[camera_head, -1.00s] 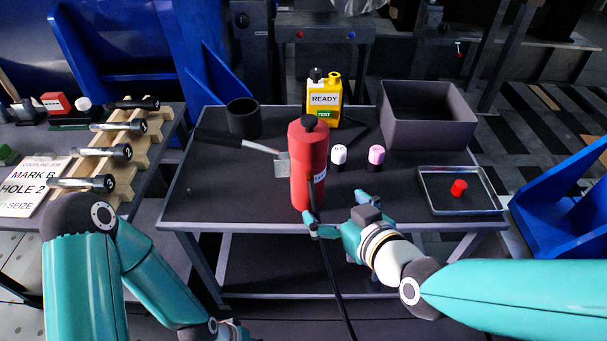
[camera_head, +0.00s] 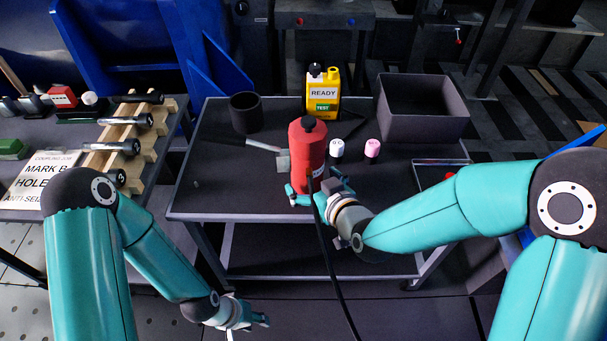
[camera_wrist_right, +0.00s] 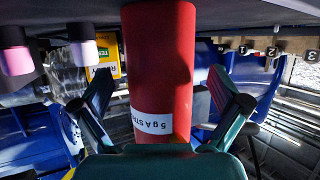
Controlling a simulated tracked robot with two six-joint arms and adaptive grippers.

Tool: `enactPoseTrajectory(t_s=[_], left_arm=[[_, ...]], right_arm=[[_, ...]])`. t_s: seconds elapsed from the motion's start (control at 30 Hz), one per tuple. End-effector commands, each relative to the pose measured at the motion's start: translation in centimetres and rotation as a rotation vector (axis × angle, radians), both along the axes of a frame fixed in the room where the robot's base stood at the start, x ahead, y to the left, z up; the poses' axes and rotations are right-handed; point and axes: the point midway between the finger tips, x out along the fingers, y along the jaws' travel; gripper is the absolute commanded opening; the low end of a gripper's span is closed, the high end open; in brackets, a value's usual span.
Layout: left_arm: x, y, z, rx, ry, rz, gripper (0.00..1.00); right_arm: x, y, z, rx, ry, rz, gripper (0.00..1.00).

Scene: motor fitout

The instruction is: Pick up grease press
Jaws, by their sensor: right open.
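The grease press is a red cylinder (camera_head: 307,150) with a black cap and a black hose, standing upright on the dark table. In the right wrist view the red body (camera_wrist_right: 160,60) fills the middle, with a white label low on it. My right gripper (camera_wrist_right: 161,88) is open, with one finger on each side of the red body; gaps show between fingers and body. In the head view the right gripper (camera_head: 314,191) is at the press's lower part. My left gripper (camera_head: 256,320) hangs low in front of the table, away from the press; its jaw opening is unclear.
Behind the press stand a yellow bottle (camera_head: 323,95) marked READY, a black cup (camera_head: 245,113) and a grey bin (camera_head: 423,108). A white-capped (camera_head: 337,148) and a pink-capped (camera_head: 372,148) small bottle stand right of it. A metal scraper-like tool (camera_head: 262,145) lies to its left.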

Motion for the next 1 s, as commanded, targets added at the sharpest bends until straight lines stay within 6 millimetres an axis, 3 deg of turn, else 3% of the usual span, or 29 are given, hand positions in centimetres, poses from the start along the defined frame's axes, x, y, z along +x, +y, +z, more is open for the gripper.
enactPoseTrajectory(t_s=[0.2,0.47,1.0], left_arm=[[0.0,0.0,-0.3,0.000,0.000,0.000,0.40],[0.0,0.0,-0.3,0.000,0.000,0.000,0.40],[0.0,0.0,-0.3,0.000,0.000,0.000,0.40]], right_arm=[[2.3,1.1,-1.1,0.000,0.001,0.001,0.99],[2.6,1.3,-1.1,0.000,0.001,0.000,0.99],[2.6,1.2,-1.1,0.001,0.000,0.000,0.13]])
